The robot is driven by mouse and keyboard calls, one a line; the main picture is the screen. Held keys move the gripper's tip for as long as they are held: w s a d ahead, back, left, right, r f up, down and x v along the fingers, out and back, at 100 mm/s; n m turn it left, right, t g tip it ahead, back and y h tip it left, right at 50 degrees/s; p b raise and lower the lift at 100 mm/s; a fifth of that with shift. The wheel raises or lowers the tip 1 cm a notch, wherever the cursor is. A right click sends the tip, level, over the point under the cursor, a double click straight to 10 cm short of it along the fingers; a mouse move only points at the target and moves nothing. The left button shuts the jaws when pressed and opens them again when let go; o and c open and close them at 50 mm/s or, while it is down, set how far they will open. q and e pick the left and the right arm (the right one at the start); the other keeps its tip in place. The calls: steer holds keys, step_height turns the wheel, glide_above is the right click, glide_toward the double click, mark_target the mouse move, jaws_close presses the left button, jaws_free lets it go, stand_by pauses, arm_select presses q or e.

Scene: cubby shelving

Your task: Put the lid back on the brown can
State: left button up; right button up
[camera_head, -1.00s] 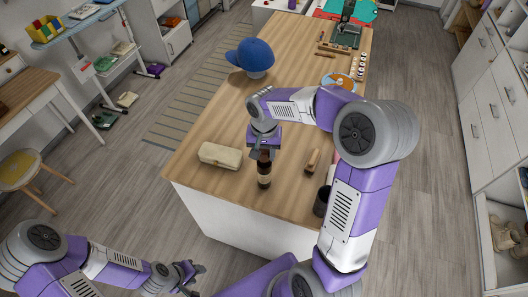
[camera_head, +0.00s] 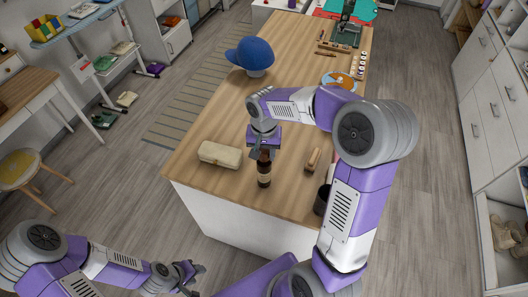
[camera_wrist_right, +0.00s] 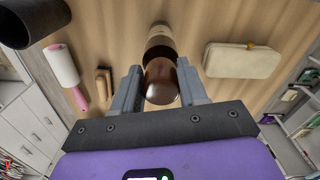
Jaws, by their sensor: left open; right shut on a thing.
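A dark brown bottle-shaped container (camera_head: 264,174) with a pale label stands upright near the table's front edge. In the right wrist view its smooth brown upper part (camera_wrist_right: 162,82) lies between my right gripper's fingers (camera_wrist_right: 155,88), with the pale label beyond. My right gripper (camera_head: 264,150) is shut on this brown container from above. I cannot make out a separate lid. A dark, open-looking cylinder (camera_head: 321,201) stands at the table's front right, partly hidden by my right arm. My left gripper (camera_head: 190,277) is open and empty, low in front of the table, away from the container.
A cream case (camera_head: 220,155) lies left of the container, and a wooden-handled brush (camera_head: 313,160) lies to its right. A pink-handled roller (camera_wrist_right: 62,66) lies near the dark cylinder. A blue cap (camera_head: 250,55) sits farther back. The table's middle left is clear.

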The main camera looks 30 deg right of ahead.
steer(key=o, duration=1.5)
steer(key=shift+r, duration=0.1)
steer(key=shift+r+p, duration=2.7)
steer(key=shift+r, duration=0.75)
jaws_close()
steer(key=shift+f, duration=0.3)
